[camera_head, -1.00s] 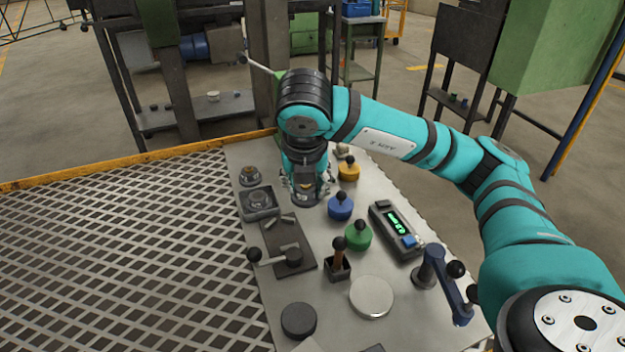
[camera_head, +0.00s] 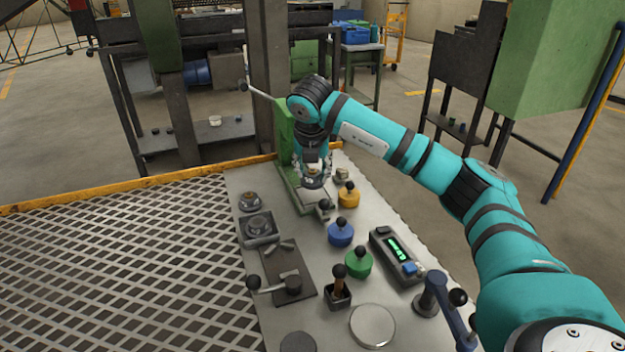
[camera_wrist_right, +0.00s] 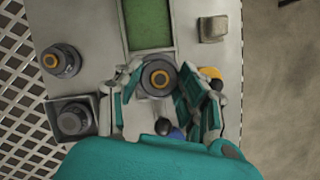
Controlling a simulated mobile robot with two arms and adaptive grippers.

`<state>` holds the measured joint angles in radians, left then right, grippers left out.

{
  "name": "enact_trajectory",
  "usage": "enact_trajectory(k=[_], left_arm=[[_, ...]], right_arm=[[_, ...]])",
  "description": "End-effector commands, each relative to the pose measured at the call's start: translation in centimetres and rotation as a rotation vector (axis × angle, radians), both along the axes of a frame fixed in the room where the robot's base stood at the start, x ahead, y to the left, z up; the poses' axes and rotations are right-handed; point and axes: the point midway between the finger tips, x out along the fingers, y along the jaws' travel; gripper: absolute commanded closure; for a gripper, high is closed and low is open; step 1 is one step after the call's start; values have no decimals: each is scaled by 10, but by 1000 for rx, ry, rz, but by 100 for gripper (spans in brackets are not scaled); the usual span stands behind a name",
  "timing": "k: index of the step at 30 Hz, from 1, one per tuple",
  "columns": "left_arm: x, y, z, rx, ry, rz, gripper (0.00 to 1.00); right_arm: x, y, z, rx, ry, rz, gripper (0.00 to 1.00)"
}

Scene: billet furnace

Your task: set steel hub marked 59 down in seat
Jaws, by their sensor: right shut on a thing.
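My right gripper (camera_head: 313,170) is at the far end of the workbench, beside the green press frame. It is shut on a round steel hub (camera_head: 313,182), which shows in the right wrist view (camera_wrist_right: 158,78) between the fingers with a brownish ring around its dark centre. No number can be read on it. Below the hub is a pale plate by the press; whether they touch is unclear. A square dark block (camera_head: 273,241) with a round part in it sits to the left. A similar round part (camera_head: 250,201) stands behind that block. My left gripper is out of view.
The green press (camera_head: 285,130) has a long lever (camera_head: 262,93). Yellow (camera_head: 348,197), blue (camera_head: 341,234) and green (camera_head: 358,263) knobbed pieces and a display box (camera_head: 396,254) stand on the right. A dark plate with a handle (camera_head: 306,295) lies nearer.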

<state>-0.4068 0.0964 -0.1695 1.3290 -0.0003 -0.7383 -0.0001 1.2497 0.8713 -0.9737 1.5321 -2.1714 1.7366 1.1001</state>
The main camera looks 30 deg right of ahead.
Motion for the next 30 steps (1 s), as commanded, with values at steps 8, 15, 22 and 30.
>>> enact_trajectory(k=[8, 15, 22, 30], left_arm=[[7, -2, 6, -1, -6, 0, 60], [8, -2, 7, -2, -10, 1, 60], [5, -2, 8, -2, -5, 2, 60], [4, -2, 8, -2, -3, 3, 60]], right_arm=[[-1, 0, -31, 0, 0, 0, 100], [-1, 0, -32, 0, 0, -1, 100], [-1, 0, -33, 0, 2, 0, 41], [-1, 0, -33, 0, 2, 0, 38]])
